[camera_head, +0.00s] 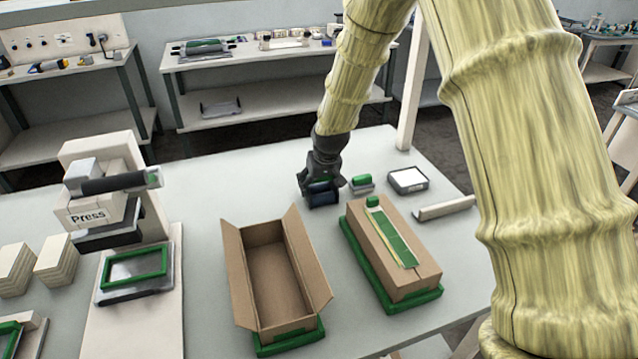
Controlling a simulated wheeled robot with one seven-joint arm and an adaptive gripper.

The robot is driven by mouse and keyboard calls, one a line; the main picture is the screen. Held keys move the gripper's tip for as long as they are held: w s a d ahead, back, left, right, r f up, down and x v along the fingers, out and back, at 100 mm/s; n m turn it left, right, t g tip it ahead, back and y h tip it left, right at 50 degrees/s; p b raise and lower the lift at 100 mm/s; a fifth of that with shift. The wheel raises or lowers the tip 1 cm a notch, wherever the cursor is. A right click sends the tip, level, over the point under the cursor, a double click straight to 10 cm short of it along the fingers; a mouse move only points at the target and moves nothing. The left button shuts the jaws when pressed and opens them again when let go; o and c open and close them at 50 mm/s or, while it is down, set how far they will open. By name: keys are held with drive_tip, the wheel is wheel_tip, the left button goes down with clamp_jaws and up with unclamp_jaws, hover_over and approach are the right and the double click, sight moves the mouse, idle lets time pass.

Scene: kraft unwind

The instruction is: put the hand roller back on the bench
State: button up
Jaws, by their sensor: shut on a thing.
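My gripper (323,180) points down over the far middle of the pale bench (210,215). It is shut on a dark roller (320,196) with a bluish-green tint, which I take to be the hand roller. The fingers partly cover it. The roller is at or just above the bench top; I cannot tell whether it touches.
A small green-topped block (361,184) sits close right of my gripper, with a dark-rimmed pad (408,180) beyond it. An open box (275,280) and a closed box (395,255) stand nearer. A press (105,205) stands left. Bare bench lies left of the gripper.

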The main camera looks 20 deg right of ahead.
drive_tip(key=shift+s+f, duration=0.15)
drive_tip(key=shift+f, duration=0.1)
drive_tip(key=shift+s+f, duration=0.1)
drive_tip(key=shift+f, duration=0.25)
drive_tip(key=c, duration=0.5)
drive_tip(key=o, duration=1.2)
drive_tip(key=shift+s, duration=0.1)
drive_tip(key=shift+c, duration=0.2)
drive_tip(key=o, duration=0.4)
drive_tip(key=shift+f, duration=0.1)
drive_tip(key=shift+o, duration=0.3)
drive_tip(key=shift+w, duration=0.25)
drive_tip(key=shift+w+r, duration=0.1)
drive_tip(key=shift+r, duration=0.8)
drive_tip(key=b+v, duration=0.1)
drive_tip(key=v, duration=1.1)
drive_tip(key=shift+f, duration=0.1)
